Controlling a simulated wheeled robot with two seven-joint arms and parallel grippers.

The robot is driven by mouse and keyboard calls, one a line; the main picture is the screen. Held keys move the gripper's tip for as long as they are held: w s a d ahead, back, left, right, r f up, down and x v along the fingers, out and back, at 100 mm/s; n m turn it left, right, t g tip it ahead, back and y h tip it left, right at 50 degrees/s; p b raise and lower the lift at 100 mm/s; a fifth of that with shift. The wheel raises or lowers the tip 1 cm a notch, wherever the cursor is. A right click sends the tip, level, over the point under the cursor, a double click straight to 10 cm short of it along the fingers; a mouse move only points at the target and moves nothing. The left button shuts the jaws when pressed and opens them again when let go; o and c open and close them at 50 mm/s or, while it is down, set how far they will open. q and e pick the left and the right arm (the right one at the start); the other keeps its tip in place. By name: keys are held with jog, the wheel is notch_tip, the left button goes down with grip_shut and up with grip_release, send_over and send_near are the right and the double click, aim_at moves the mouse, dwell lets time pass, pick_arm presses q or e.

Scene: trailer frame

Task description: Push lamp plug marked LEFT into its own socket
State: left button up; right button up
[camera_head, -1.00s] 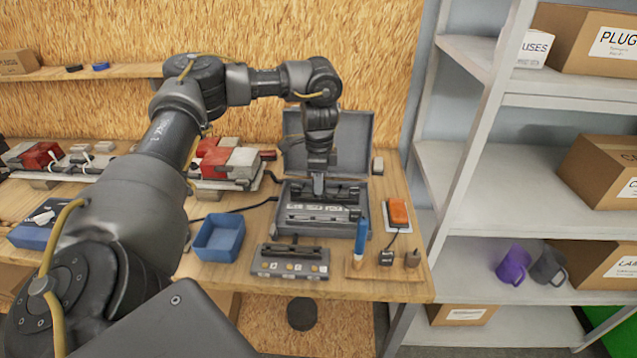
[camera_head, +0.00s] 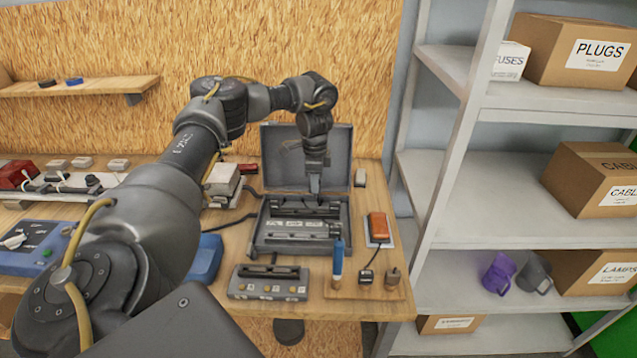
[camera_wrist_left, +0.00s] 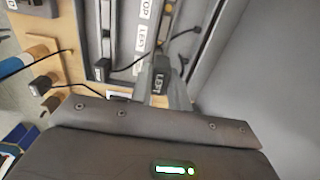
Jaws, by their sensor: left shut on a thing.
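My left gripper (camera_head: 314,192) reaches down over the back right part of the open grey case (camera_head: 256,232). In the left wrist view its fingers (camera_wrist_left: 163,88) are shut on a dark plug marked LEFT (camera_wrist_left: 160,74). A dark cable runs from near the plug to the upper right. Labels reading LEFT (camera_wrist_left: 140,38) and TOP (camera_wrist_left: 145,9) lie in the case just beyond the plug. I cannot tell whether the plug touches any socket. Another dark plug (camera_wrist_left: 102,70) sits at the left of the case in the wrist view. My right gripper is not in view.
A grey block with several round contacts (camera_head: 268,284) stands before the case. To the right are a blue-handled tool (camera_head: 338,256), an orange device (camera_head: 378,227) and a small black plug (camera_head: 366,277). A blue bin (camera_head: 206,257) is partly behind my arm. The case lid (camera_head: 290,150) stands open behind.

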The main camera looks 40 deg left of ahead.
pick_arm(q)
jog(key=shift+s+a, duration=0.1)
dwell(0.3)
jog(key=shift+f+b, duration=0.3)
jog(key=shift+f, duration=1.45)
jog(key=shift+f, duration=0.45)
jog(key=shift+f, duration=0.1)
jog(key=shift+f, duration=0.4)
